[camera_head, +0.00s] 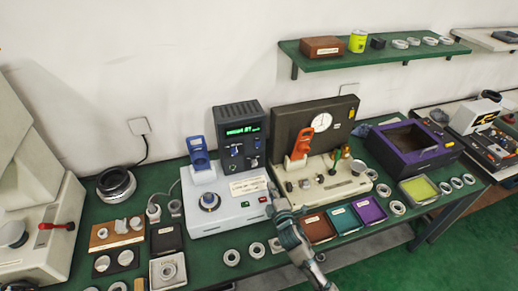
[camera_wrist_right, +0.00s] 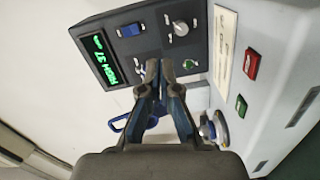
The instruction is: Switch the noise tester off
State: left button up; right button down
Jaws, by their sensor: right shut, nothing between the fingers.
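The noise tester (camera_head: 215,205) is a white box with a dark upright panel (camera_head: 238,135) and a lit green display (camera_head: 242,130). In the right wrist view the display (camera_wrist_right: 99,59) is lit. The panel there carries a blue rocker switch (camera_wrist_right: 131,30), a grey knob (camera_wrist_right: 180,28) and a small green lamp (camera_wrist_right: 189,64). A red button (camera_wrist_right: 251,66) and a green button (camera_wrist_right: 241,106) sit on the white base. My right gripper (camera_head: 277,199) is shut and empty at the tester's right front corner; its fingertips (camera_wrist_right: 160,68) hide part of the panel. My left gripper is out of view.
A beige gauge device (camera_head: 325,187) with an orange lever (camera_head: 301,141) stands close on the right. Brown, teal and purple trays (camera_head: 345,217) lie in front of it. Bearing rings (camera_head: 231,257) lie along the front edge. A purple box (camera_head: 415,150) stands farther right.

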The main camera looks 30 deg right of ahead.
jog(key=r+n, duration=0.1)
jog(key=w+r+t, duration=0.1)
jog(key=r, duration=0.1)
jog(key=w+d+r+n+t, duration=0.1)
jog(key=shift+r+n, duration=0.15)
jog(key=shift+n, duration=0.15)
jog(key=shift+w, duration=0.1)
jog(key=p, duration=0.1)
send_near(258, 143)
jog(key=x, duration=0.7)
jog(key=shift+w, duration=0.15)
